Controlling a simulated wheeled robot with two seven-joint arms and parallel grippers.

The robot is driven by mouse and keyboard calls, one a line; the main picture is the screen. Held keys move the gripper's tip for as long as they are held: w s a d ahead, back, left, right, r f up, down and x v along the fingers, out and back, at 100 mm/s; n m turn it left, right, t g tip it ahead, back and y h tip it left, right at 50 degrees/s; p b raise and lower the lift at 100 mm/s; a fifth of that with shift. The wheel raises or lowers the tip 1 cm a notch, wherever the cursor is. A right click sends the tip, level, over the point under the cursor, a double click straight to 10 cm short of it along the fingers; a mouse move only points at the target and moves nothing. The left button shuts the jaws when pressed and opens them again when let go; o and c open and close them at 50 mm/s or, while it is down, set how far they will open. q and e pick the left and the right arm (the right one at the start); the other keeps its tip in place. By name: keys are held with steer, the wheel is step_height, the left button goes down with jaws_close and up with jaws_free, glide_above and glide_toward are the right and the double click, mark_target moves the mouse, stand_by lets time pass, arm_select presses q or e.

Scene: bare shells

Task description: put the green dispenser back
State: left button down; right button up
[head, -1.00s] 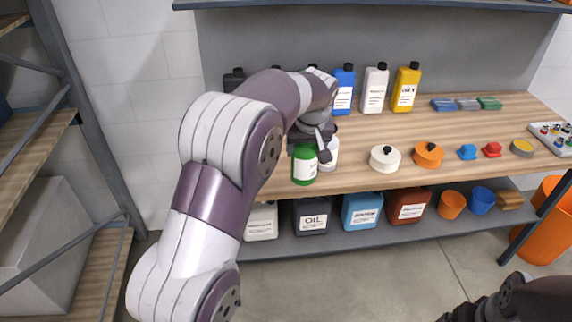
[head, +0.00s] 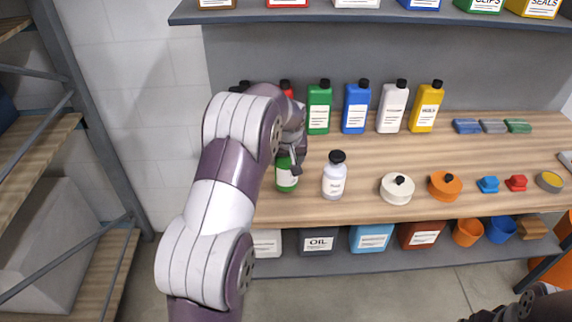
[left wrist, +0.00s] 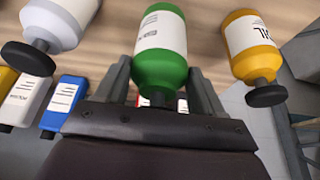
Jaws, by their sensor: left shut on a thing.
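The green dispenser (head: 287,180), a rounded bottle with a white label and black top, is at the front left of the wooden shelf. My left gripper (head: 289,157) is shut on it; in the left wrist view the green dispenser (left wrist: 161,48) sits between the two fingers (left wrist: 158,73). I cannot tell whether its base touches the wood. A white dispenser (head: 335,180) with a black top stands upright to its right, apart from it. A yellow dispenser (left wrist: 250,45) shows on the other side in the left wrist view; my arm hides it in the head view.
A row of flat bottles, including green (head: 319,108), blue (head: 356,107), white (head: 392,108) and yellow (head: 426,107), stands along the back. A white round pot (head: 397,189) and an orange one (head: 444,187) are further right. Bare wood lies between the rows.

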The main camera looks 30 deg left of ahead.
mark_target(286, 169)
arm_select(q)
step_height(286, 169, down, 4)
steer(key=shift+w+r+p, duration=0.1)
steer(key=shift+r+p, duration=0.05)
steer(key=shift+p, duration=0.4)
steer(key=shift+a+f, duration=0.1)
steer(key=shift+f, duration=0.25)
steer(key=shift+c, duration=0.6)
jaws_free()
